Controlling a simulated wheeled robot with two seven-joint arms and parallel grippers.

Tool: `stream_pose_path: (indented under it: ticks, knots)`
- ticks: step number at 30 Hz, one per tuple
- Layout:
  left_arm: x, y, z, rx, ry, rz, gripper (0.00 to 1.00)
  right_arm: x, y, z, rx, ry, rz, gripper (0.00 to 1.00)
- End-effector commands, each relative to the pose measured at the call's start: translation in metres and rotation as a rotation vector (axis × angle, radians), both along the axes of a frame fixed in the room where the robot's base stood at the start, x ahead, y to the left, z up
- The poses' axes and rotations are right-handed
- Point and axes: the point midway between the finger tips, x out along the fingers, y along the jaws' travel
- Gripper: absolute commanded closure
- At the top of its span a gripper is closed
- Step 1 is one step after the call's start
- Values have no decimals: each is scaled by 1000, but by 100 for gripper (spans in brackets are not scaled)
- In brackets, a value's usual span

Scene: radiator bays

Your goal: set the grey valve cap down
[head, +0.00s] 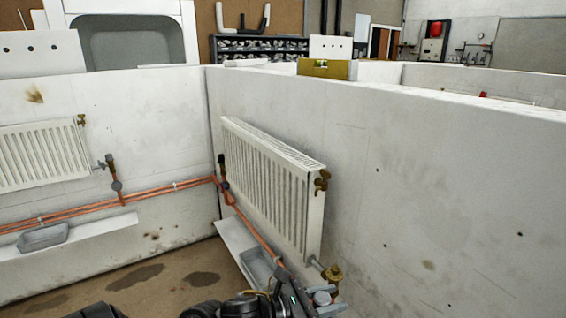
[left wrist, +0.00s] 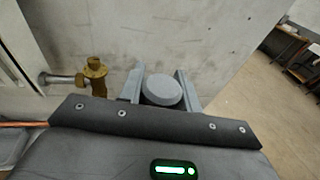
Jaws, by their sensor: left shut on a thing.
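The grey valve cap (head: 322,298) is a small round piece between the fingers of my left gripper (head: 325,300), at the bottom of the head view. In the left wrist view the cap (left wrist: 162,90) sits between the two grey fingers, its flat top showing; the left gripper (left wrist: 160,88) is shut on it. The brass valve (head: 332,274) at the radiator's lower corner is close beside the gripper; it also shows in the left wrist view (left wrist: 95,72), left of the cap and apart from it. My right gripper is not in view.
A white radiator (head: 270,185) hangs on the right-hand wall. Copper pipes (head: 245,215) run low past it. A grey tray (head: 256,264) lies on a white ledge (head: 230,238) below; another grey tray (head: 43,236) is on the left ledge. The bare wall right of the radiator is clear.

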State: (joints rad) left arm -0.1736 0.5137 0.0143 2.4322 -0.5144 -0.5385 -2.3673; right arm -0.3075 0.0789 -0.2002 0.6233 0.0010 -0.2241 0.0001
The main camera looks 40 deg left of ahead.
Motion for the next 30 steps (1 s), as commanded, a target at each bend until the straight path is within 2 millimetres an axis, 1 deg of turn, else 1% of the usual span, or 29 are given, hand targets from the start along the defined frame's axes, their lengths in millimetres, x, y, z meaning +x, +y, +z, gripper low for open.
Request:
stream_pose_path:
  ticks: [1,2,5,6,8,9,11,12,14,15,19,21,24,27,30]
  knots:
    - [6,1,14,2,-4,-2,87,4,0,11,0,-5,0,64]
    - [11,1,23,2,-6,-3,87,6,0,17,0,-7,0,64]
    - [34,8,63,5,-11,10,87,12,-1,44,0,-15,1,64]
    - [45,13,84,4,-13,26,87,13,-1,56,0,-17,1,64]
    - [63,26,117,6,-13,68,87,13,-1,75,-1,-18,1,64]
    - [74,37,139,6,-14,105,87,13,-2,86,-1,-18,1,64]
    - [90,56,173,7,-14,173,87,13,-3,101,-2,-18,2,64]
    - [98,69,193,8,-13,219,87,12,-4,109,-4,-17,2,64]
    - [107,87,220,8,-14,283,87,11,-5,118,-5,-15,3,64]
    - [112,98,237,9,-14,323,87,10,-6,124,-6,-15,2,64]
    - [123,134,293,13,-16,446,87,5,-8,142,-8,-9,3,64]
    - [126,150,316,12,-15,500,87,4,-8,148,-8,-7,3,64]
    - [127,163,335,8,-11,548,87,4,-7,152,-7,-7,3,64]
    - [128,171,346,6,-8,577,87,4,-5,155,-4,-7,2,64]
    - [128,175,352,3,-5,591,87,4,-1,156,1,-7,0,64]
